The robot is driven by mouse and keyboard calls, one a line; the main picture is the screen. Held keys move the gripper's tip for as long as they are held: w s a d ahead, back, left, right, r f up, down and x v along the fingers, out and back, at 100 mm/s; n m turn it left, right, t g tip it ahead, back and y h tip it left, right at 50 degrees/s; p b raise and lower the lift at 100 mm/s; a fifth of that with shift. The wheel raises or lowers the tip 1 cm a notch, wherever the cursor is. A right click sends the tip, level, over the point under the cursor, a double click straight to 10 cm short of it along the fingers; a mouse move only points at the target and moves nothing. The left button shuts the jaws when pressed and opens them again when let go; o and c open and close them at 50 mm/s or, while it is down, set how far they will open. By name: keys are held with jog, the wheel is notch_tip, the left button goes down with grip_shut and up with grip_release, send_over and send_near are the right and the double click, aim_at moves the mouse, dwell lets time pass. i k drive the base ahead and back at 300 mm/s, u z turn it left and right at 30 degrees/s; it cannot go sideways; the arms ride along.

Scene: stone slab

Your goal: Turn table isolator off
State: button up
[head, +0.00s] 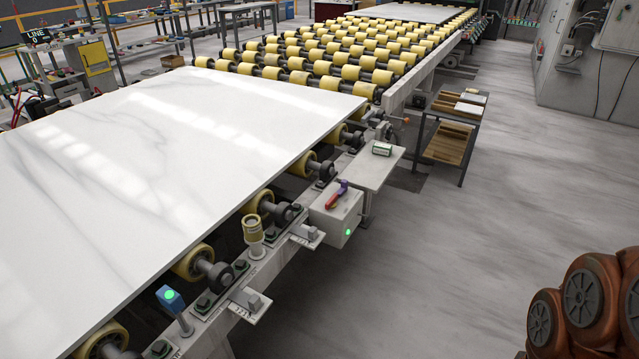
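The table isolator is a light grey box (345,217) on the side rail of the roller table, in the middle of the head view. A rotary handle (337,195) in red and purple sits on its top, lying at a slant. A small green light (348,232) glows on the box's front face. Nothing covers the box or the handle. My gripper is not in view; only orange-red parts with grey caps, which look like my arm, show at the lower right, well apart from the box.
A white marble slab (170,180) lies on yellow rollers (190,262) left of the isolator. A blue post with a green light (170,297), a tan knob (253,229) and metal brackets line the rail. A small shelf (365,168) juts out behind.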

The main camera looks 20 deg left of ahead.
aim_at(331, 204)
jog(key=u, duration=0.7)
jog(key=i, duration=0.85)
jog(key=u, duration=1.2)
jog(key=i, duration=0.2)
jog(key=u, duration=0.05)
